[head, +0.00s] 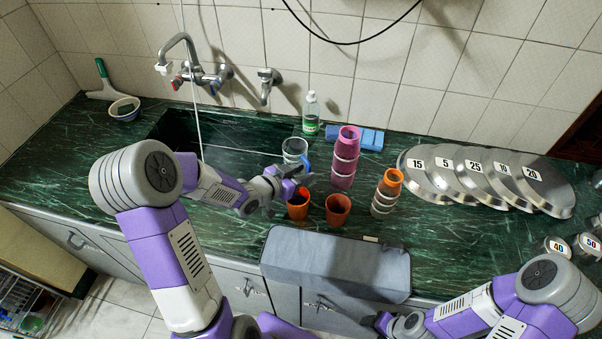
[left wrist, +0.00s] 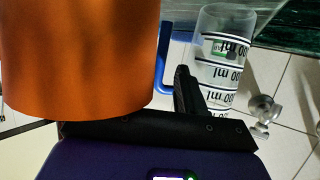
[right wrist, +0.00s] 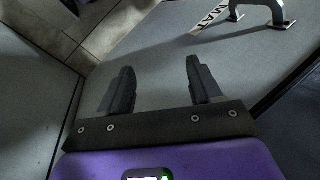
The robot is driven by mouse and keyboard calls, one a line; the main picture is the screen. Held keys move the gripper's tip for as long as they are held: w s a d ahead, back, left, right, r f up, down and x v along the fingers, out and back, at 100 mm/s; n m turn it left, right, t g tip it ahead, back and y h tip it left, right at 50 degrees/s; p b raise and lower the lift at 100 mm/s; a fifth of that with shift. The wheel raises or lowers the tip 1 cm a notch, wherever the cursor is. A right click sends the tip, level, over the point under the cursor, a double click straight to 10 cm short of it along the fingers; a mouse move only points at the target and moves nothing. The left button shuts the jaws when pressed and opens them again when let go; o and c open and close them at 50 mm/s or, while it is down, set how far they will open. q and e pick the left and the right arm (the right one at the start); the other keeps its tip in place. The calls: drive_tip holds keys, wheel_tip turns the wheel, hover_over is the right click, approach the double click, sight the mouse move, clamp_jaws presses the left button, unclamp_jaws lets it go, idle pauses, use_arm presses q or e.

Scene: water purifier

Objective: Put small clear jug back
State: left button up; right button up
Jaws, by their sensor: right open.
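The small clear jug (head: 294,148) is upright at the sink's right edge, with a blue handle. In the left wrist view the jug (left wrist: 222,58) shows its ml marks upside down, and the blue handle (left wrist: 164,58) is beside a dark finger. My left gripper (head: 298,179) is at the handle. An orange cup (left wrist: 80,55) hides its other finger, so I cannot tell whether it grips the handle. The jug's base is partly hidden. My right gripper (right wrist: 160,85) is open and empty above a grey surface.
Two orange-brown cups (head: 338,209) stand right in front of the left gripper. The sink (head: 170,128) is behind the left arm.

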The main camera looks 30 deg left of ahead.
use_arm(q)
drive_tip(key=shift+r, duration=0.1)
drive_tip(key=shift+s+r, duration=0.15)
drive_tip(key=shift+r, duration=0.05)
drive_tip(key=p+v, duration=0.3)
drive_tip(key=v, duration=0.8)
drive_tip(key=shift+s+a+p, duration=0.2)
drive_tip(key=shift+s+p, duration=0.1)
drive_tip(key=shift+p, duration=0.05)
